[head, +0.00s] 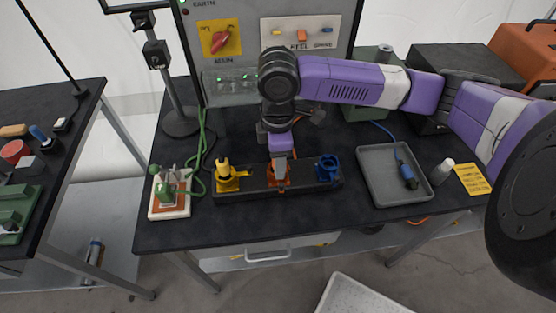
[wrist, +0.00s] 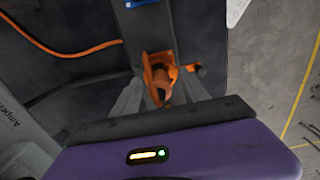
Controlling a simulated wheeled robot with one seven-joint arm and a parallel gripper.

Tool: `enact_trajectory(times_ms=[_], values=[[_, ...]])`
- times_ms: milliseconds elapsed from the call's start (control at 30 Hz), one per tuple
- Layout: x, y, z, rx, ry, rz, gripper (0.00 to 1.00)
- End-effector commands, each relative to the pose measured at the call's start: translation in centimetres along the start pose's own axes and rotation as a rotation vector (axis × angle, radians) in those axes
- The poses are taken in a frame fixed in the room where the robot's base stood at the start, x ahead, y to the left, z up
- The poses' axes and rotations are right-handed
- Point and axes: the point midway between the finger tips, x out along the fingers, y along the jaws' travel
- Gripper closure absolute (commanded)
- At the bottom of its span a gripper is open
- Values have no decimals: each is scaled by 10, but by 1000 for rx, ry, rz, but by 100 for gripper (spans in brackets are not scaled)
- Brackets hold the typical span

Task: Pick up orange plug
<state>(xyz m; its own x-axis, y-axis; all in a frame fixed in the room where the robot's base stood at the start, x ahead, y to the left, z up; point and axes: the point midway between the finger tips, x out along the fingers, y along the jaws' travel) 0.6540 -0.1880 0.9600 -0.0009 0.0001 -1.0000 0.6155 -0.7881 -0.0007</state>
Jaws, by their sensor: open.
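The orange plug (wrist: 158,78) appears between my fingers in the wrist view, by an orange holder. In the head view, the orange holder (head: 269,184) is in the middle of a black strip (head: 250,188) on the dark table, and my gripper hides most of it. My gripper (head: 280,172) points down over it. In the wrist view, the fingers of my gripper (wrist: 160,92) are apart, one on each side of the plug. I cannot tell whether they touch it.
A yellow plug (head: 226,176) and a blue holder (head: 327,168) flank the orange one. A grey tray (head: 372,186) with a blue plug (head: 407,174) lies to the right. A board with green cables (head: 170,195) lies left. A panel (head: 232,75) stands behind.

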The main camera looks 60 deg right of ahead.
Motion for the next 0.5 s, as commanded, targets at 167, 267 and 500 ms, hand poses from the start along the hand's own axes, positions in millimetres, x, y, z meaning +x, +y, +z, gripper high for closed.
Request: enact_trajectory(times_ms=[167, 267, 500], values=[[1, 0, 0, 0, 0, 1, 48], [1, 0, 0, 0, 0, 1, 57], [1, 0, 0, 0, 0, 1, 100]])
